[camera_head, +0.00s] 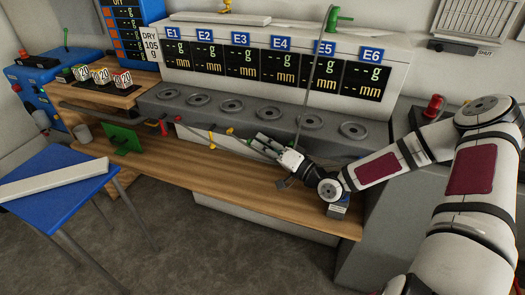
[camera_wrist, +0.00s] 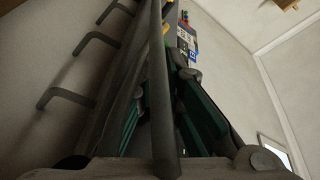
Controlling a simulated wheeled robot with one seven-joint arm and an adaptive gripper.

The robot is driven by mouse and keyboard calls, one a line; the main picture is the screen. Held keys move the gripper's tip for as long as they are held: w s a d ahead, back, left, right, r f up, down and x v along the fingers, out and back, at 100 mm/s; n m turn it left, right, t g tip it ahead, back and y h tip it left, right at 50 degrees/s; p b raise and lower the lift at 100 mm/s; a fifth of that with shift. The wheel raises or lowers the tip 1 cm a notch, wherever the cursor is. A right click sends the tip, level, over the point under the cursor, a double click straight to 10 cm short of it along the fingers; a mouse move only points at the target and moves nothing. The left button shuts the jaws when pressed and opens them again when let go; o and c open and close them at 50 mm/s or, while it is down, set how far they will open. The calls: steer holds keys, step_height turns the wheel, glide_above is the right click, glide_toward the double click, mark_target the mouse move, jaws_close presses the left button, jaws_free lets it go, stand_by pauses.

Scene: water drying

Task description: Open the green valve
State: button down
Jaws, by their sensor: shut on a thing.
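My gripper (camera_head: 258,145) is low in front of the grey bench, pointing left, well below that handle. In the wrist view the fingers (camera_wrist: 162,85) show dark with green sides, and a grey rod (camera_wrist: 160,110) crosses in front of the camera.
Small red (camera_head: 163,127) and yellow (camera_head: 229,131) handles stick out along the front of the grey bench (camera_head: 190,100). A wooden shelf (camera_head: 225,175) runs below. A green plate (camera_head: 121,139) stands at the left, near a blue table (camera_head: 60,205). Open floor lies in front.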

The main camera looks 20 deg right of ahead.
steer(key=shift+t+y+b, duration=0.3)
steer(key=shift+t+b, duration=0.1)
steer(key=shift+b, duration=0.3)
steer(key=shift+m, duration=0.3)
steer(key=c, duration=1.7)
jaws_free()
steer(key=shift+r, duration=0.1)
steer(key=v, duration=1.2)
steer(key=shift+f, duration=0.25)
steer(key=shift+a, duration=0.1)
